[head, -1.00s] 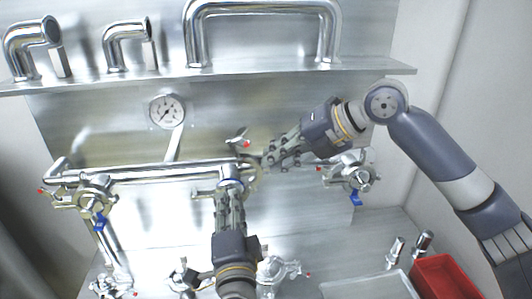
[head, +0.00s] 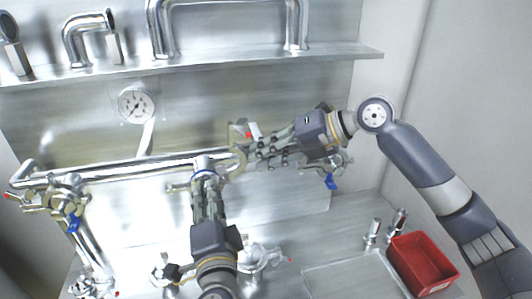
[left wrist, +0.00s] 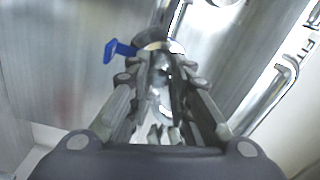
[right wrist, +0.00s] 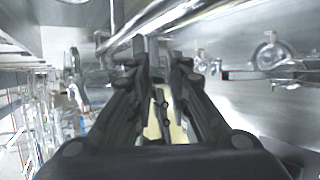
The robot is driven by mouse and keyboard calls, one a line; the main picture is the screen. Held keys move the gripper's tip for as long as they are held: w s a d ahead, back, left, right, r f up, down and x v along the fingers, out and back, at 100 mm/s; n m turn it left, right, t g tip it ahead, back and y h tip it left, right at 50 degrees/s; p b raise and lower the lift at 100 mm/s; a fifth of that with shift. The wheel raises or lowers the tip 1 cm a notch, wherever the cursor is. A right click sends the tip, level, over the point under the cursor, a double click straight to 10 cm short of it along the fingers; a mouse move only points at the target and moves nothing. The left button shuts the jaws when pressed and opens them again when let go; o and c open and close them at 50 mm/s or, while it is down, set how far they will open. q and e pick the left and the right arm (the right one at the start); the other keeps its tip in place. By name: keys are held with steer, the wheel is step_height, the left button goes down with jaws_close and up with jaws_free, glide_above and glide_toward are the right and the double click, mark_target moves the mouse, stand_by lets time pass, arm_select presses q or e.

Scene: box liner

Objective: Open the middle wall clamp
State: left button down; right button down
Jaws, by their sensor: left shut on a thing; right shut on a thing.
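The middle wall clamp (head: 238,163) is a metal ring at the right end of the horizontal pipe. A grey piece (head: 237,131) and a red tip (head: 250,135) show at its top. My right gripper (head: 250,153) reaches in from the right and is shut at the clamp, its fingers hiding part of it. In the right wrist view, the fingers (right wrist: 155,62) meet near the pipe. My left gripper (head: 205,178) comes from below and is shut on the pipe fitting (head: 204,162) just left of the clamp. In the left wrist view, its fingers (left wrist: 158,75) flank shiny metal.
The horizontal pipe (head: 120,172) runs left to another clamp with a blue lever (head: 73,222). A right clamp with a blue lever (head: 331,181) sits behind my right gripper. A shelf (head: 200,66) runs above. A red bin (head: 424,264) stands at lower right.

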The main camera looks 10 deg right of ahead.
arm_select(q)
steer(key=shift+s+d+f+h, duration=0.1)
steer(key=shift+s+d+h, duration=0.1)
steer(key=shift+d+h, duration=0.15)
arm_select(e)
steer(key=shift+s+a+f, duration=0.15)
steer(key=shift+s+f, duration=0.05)
steer(key=shift+f, duration=0.8)
steer(key=c, duration=1.8)
jaws_free()
arm_select(q)
steer(key=shift+d, duration=0.15)
arm_select(e)
steer(key=shift+g, duration=0.3)
arm_select(q)
steer(key=shift+w+a, duration=0.35)
steer(key=shift+a, duration=0.25)
arm_select(e)
steer(key=v, duration=1.3)
steer(key=shift+w+r, duration=0.1)
steer(key=shift+r, duration=0.25)
